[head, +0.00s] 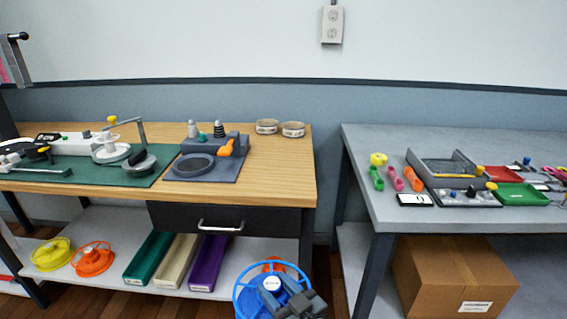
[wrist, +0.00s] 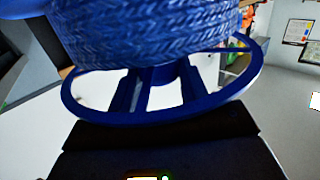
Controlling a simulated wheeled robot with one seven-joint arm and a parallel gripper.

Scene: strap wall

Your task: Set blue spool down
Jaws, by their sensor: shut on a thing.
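The blue spool (head: 240,295) is at the bottom middle of the head view, in front of the lower shelf's right end. My gripper (head: 282,290) is shut on it. In the wrist view the blue spool (wrist: 150,38) fills the top, with woven blue strap wound above an open spoked flange. My dark gripper (wrist: 155,135) lies below the flange; its fingertips and exact grip are hidden. I cannot tell from these views whether the spool touches a surface.
A yellow spool (head: 53,254) and an orange spool (head: 93,259) lie on the lower shelf (head: 115,287). Green (head: 148,259), cream (head: 175,262) and purple (head: 209,264) trays stand beside them. More orange shows behind the blue spool. A grey table (head: 450,218) stands right, with a cardboard box (head: 455,275) underneath.

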